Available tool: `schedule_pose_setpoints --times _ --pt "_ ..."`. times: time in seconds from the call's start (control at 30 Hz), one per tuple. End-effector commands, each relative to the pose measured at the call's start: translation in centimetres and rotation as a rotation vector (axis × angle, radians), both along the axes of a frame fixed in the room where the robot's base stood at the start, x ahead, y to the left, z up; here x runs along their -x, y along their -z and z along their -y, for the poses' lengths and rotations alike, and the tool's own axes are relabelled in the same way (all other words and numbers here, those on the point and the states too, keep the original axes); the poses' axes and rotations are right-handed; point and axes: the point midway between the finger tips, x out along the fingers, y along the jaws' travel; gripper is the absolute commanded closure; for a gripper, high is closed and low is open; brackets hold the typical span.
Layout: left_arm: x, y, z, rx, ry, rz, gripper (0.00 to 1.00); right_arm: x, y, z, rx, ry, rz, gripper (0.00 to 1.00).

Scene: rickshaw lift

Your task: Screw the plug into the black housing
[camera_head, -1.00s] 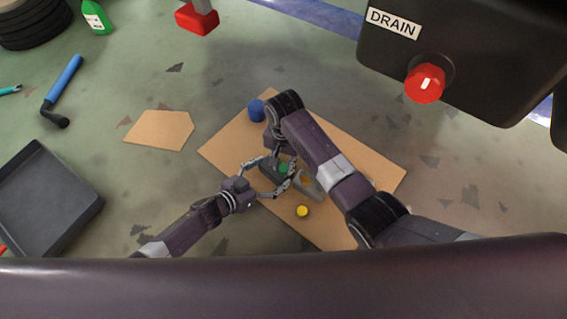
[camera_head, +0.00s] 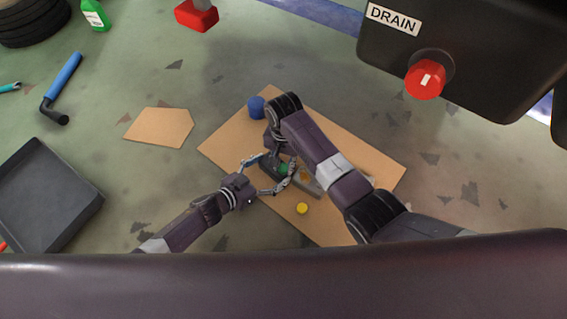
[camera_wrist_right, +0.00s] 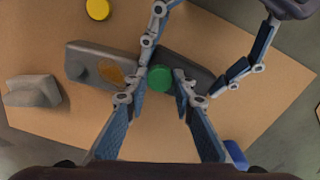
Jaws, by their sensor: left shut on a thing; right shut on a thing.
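The green plug (camera_wrist_right: 160,79) is seen from above between the fingertips of my right gripper (camera_wrist_right: 153,97), which is shut on it. It sits at the black housing (camera_wrist_right: 186,66); I cannot tell how deep it is. My left gripper (camera_head: 270,173) has its fingers on either side of the housing and is shut on it. In the head view the green plug (camera_head: 284,168) shows small beside my right arm, which hides part of the housing and my right fingertips.
A grey part with an orange patch (camera_wrist_right: 115,72) adjoins the housing on the cardboard (camera_head: 235,150). A grey block (camera_wrist_right: 32,92), yellow cap (camera_head: 302,208) and blue cap (camera_head: 256,107) lie nearby. A black tank with a red knob (camera_head: 425,79) overhangs at upper right.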

Motion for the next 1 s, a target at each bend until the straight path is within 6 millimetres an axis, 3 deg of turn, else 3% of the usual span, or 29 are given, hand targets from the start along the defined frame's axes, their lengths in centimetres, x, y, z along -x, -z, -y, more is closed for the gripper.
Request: schedule_pose_setpoints --times 0.33,0.37,0.5,0.8,1.0 --pt "0.2 0.1 0.1 -0.001 0.003 -0.002 0.64 0.1 0.7 0.0 0.000 -0.001 -0.002 0.84" --pt "0.2 0.1 0.1 -0.001 0.003 -0.002 0.89 0.0 0.7 0.0 0.000 -0.001 -0.001 0.74" --pt "0.2 0.1 0.1 -0.001 0.003 -0.002 0.89 0.0 0.7 0.0 0.000 -0.001 -0.001 0.59" --pt "0.2 0.1 0.1 -0.001 0.003 -0.002 0.89 0.0 0.5 0.0 0.000 -0.001 0.000 0.59" --pt "0.2 0.1 0.1 -0.001 0.003 -0.002 0.89 -0.1 -2.1 -0.1 -0.002 -0.001 0.003 0.59"
